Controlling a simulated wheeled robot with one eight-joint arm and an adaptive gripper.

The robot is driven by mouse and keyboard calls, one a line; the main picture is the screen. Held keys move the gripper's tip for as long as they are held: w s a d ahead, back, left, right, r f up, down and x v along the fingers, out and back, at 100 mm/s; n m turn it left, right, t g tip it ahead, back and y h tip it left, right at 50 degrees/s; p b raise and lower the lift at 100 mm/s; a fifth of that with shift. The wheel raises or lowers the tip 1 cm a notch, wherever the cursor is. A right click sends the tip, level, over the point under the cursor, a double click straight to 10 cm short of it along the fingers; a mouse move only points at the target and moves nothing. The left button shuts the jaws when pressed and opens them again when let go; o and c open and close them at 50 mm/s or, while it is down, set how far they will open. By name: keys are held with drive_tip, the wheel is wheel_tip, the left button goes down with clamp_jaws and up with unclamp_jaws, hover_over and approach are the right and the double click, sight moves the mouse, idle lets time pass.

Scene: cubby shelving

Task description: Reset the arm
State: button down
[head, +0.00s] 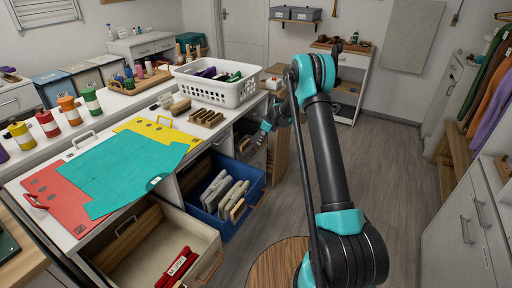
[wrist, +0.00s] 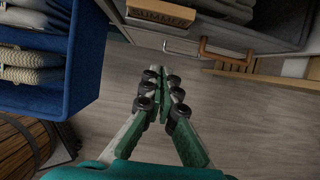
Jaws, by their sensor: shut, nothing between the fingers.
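My gripper (wrist: 162,82) shows in the middle of the wrist view with its fingers together and nothing between them. It points down over bare grey floor, beside an open blue drawer (wrist: 86,62) at the left. In the head view my arm (head: 327,145) rises from the lower right, bends at a raised elbow and reaches down and left toward the counter's right end. There the gripper is small and its fingers are hard to make out.
The blue drawer (head: 253,202) holds folded cloths (head: 222,192). A beige drawer (head: 198,232) with a red item is open in front. The counter carries a white basket (head: 233,91) and teal, red and yellow sheets. The floor (head: 400,190) at right is clear.

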drive_tip(key=s+d+r+n+h, duration=0.1)
drive_tip(key=s+d+r+n, duration=0.25)
drive_tip(key=s+r, duration=0.35)
drive_tip(key=s+d+r+n+t, duration=0.1)
drive_tip(key=s+d+r+n, duration=0.3)
drive_tip(key=s, duration=0.5)
drive_tip(key=s+d+r+n+h, duration=0.1)
drive_tip(key=s+d+r+n, duration=0.1)
drive_tip(key=s+r+n, duration=0.35)
drive_tip(key=s+d+n, duration=0.2)
drive_tip(key=s+n, duration=0.1)
drive_tip(key=s, duration=0.6)
drive_tip(key=s+d+f+n+h, duration=0.1)
drive_tip(key=s+n, duration=0.3)
drive_tip(key=s, duration=0.6)
drive_tip(key=s+d+f+n+t, duration=0.1)
drive_tip(key=s+d+n, duration=0.2)
drive_tip(key=s, duration=0.7)
drive_tip(key=shift+f+n+h, duration=0.15)
drive_tip(key=shift+n+h, duration=0.25)
drive_tip(key=shift+n, duration=0.1)
